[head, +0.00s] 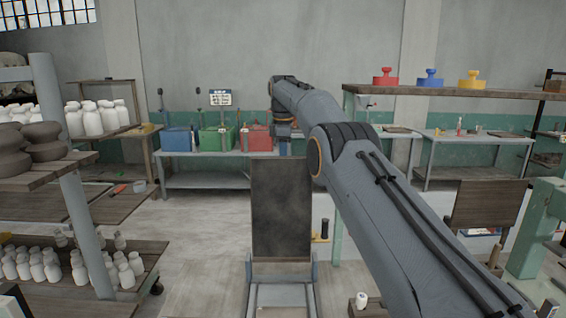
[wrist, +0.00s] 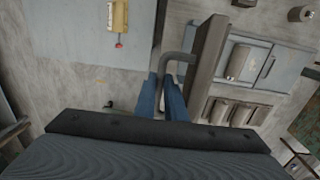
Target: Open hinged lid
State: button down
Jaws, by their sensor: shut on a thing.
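The lid is a dark, flat panel (head: 281,212) that stands up roughly upright in the middle of the head view, above a grey frame (head: 284,292). In the wrist view the lid (wrist: 208,65) shows nearly edge-on, with a grey tubular handle (wrist: 186,57) on its left side. My gripper (head: 285,148) is at the lid's top edge in the head view. In the wrist view its blue fingers (wrist: 166,88) are shut on the handle. The lid's hinge is not clearly visible.
A bench (head: 213,181) with blue, green and red bins stands behind the lid. A shelf rack (head: 84,180) with white bottles is at left. A raised shelf (head: 450,92) with red, blue and yellow knobbed pieces is at right. Floor between rack and lid is clear.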

jog(key=shift+w+d+f, duration=0.15)
jog(key=shift+w+f, duration=0.05)
jog(key=shift+w, duration=0.1)
jog(key=c, duration=2)
grip_release()
jog(key=shift+w+f, duration=0.25)
jog(key=shift+o, duration=0.8)
jog(key=shift+w+f, duration=0.5)
jog(key=shift+w, duration=0.2)
jog(key=shift+o, duration=1)
jog(key=shift+w+r, duration=0.1)
jog(key=shift+w, duration=0.15)
jog(key=shift+s+r, duration=0.35)
jog(key=shift+r, duration=0.1)
jog(key=shift+c, duration=1)
jog(key=shift+r, duration=0.2)
jog(key=shift+r, duration=0.15)
jog(key=shift+s, duration=0.1)
